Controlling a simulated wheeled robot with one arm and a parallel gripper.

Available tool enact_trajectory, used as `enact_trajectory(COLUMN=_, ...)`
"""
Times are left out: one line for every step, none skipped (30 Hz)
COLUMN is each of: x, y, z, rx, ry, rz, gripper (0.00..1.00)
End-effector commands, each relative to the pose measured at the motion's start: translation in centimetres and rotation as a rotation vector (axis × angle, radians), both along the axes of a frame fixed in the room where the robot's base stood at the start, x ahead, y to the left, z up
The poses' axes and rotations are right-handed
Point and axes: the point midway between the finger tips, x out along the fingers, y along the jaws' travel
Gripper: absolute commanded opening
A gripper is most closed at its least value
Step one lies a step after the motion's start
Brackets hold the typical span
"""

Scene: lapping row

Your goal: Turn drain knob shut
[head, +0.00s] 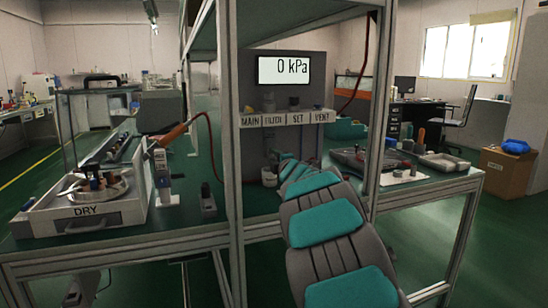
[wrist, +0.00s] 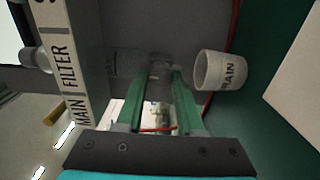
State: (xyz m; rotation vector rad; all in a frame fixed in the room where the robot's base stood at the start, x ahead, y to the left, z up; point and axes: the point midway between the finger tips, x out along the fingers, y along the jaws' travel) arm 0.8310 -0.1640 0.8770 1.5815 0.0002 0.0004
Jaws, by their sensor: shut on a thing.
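My gripper (wrist: 165,72) reaches under the label shelf of the grey panel, its two green fingers closed on the small drain knob (wrist: 160,66) at the lower end of the clear filter bowl (wrist: 125,62). The knob is small and dim, so its turn position cannot be told. A white cup marked DRAIN (wrist: 221,71) is just beyond the fingertips, apart from them. The wrist view is turned sideways. In the head view my arm hides most of the knob and bowl; the cup shows beside my gripper (head: 269,176).
The label shelf (head: 285,118) reads MAIN, FILTER, SET and VENT. The display (head: 282,70) above reads 0 kPa. A frame post (head: 228,150) stands close left of my arm. A tray marked DRY (head: 85,222) is on the left bench; a grey tray (head: 362,160) is at right.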

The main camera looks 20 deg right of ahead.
Motion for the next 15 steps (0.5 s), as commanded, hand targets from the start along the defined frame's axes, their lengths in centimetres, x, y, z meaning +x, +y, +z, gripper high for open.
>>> enact_trajectory(x=-0.01, y=-0.12, z=-0.19, rx=0.004, ry=0.003, rz=-0.002, gripper=0.0)
enact_trajectory(x=-0.01, y=-0.12, z=-0.19, rx=0.005, ry=0.003, rz=-0.002, gripper=0.0)
enact_trajectory(x=-0.01, y=-0.12, z=-0.2, rx=0.006, ry=0.003, rz=-0.002, gripper=0.0)
enact_trajectory(x=-0.01, y=-0.12, z=-0.2, rx=0.006, ry=0.003, rz=-0.002, gripper=0.0)
enact_trajectory(x=-0.01, y=-0.12, z=-0.2, rx=0.006, ry=0.003, rz=-0.002, gripper=0.0)
enact_trajectory(x=-0.01, y=-0.13, z=-0.21, rx=0.006, ry=0.003, rz=-0.002, gripper=0.0)
enact_trajectory(x=-0.01, y=-0.13, z=-0.21, rx=0.006, ry=0.003, rz=-0.003, gripper=0.0)
enact_trajectory(x=-0.01, y=-0.14, z=-0.21, rx=0.006, ry=0.003, rz=-0.003, gripper=0.0)
enact_trajectory(x=-0.01, y=-0.14, z=-0.21, rx=0.006, ry=0.003, rz=-0.003, gripper=0.0)
enact_trajectory(x=-0.02, y=-0.13, z=-0.2, rx=0.006, ry=0.003, rz=-0.003, gripper=0.0)
enact_trajectory(x=-0.02, y=-0.14, z=-0.21, rx=0.006, ry=0.003, rz=-0.003, gripper=0.0)
enact_trajectory(x=-0.02, y=-0.14, z=-0.21, rx=0.006, ry=0.003, rz=-0.003, gripper=0.39)
enact_trajectory(x=-0.02, y=-0.14, z=-0.2, rx=0.006, ry=0.003, rz=-0.003, gripper=0.42)
enact_trajectory(x=-0.02, y=-0.13, z=-0.2, rx=0.006, ry=0.003, rz=-0.003, gripper=0.45)
enact_trajectory(x=-0.01, y=-0.12, z=-0.18, rx=0.005, ry=0.003, rz=-0.002, gripper=0.5)
